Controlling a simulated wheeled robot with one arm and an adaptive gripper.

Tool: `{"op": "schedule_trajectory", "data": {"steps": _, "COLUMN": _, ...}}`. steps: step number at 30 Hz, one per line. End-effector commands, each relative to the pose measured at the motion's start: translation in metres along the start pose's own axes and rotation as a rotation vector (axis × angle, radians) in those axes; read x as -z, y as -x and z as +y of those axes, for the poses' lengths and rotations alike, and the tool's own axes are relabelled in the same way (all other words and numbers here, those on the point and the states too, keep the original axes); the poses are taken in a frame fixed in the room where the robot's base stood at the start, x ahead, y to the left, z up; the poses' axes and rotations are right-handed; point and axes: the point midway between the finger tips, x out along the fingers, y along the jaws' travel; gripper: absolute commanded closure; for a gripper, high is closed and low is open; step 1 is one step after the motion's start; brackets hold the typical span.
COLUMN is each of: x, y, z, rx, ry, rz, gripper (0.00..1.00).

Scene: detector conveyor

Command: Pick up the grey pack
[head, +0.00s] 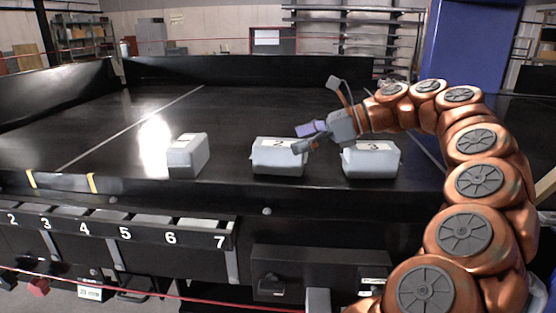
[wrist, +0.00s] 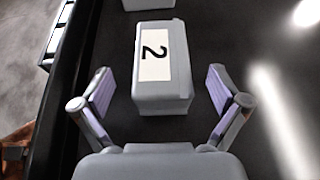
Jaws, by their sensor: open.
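Three light grey packs stand in a row near the front edge of the black belt. The middle pack (head: 277,160) has a white label reading 2. The right pack (head: 371,163) is labelled 3, and the left pack (head: 187,157) shows no readable number. My gripper (head: 303,138) is open and empty, reaching in from the right at the right end of the middle pack. In the wrist view, the number 2 pack (wrist: 163,96) has its near end between the purple-padded fingers, with a gap on each side. Whether the fingers are above its top is unclear.
The black belt (head: 120,120) is clear behind the packs, with a bright glare patch. A numbered row of bins (head: 120,232) runs along the front left. Low black walls close the left and back. A blue column (head: 470,45) stands behind my arm.

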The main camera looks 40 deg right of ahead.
Motion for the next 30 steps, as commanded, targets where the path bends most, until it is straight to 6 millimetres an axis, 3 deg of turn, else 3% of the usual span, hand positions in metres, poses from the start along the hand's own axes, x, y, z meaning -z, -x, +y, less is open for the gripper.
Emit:
{"op": "schedule_trajectory", "data": {"steps": 12, "x": 0.003, "y": -0.048, "z": -0.001, "rx": -0.006, "ry": 0.003, "rz": 0.002, "gripper": 0.02}}
{"op": "schedule_trajectory", "data": {"steps": 21, "x": 0.000, "y": -0.051, "z": -0.001, "rx": -0.004, "ry": 0.002, "rz": 0.001, "gripper": 0.03}}
{"op": "schedule_trajectory", "data": {"steps": 30, "x": 0.000, "y": -0.051, "z": -0.001, "rx": -0.005, "ry": 0.002, "rz": 0.001, "gripper": 0.34}}
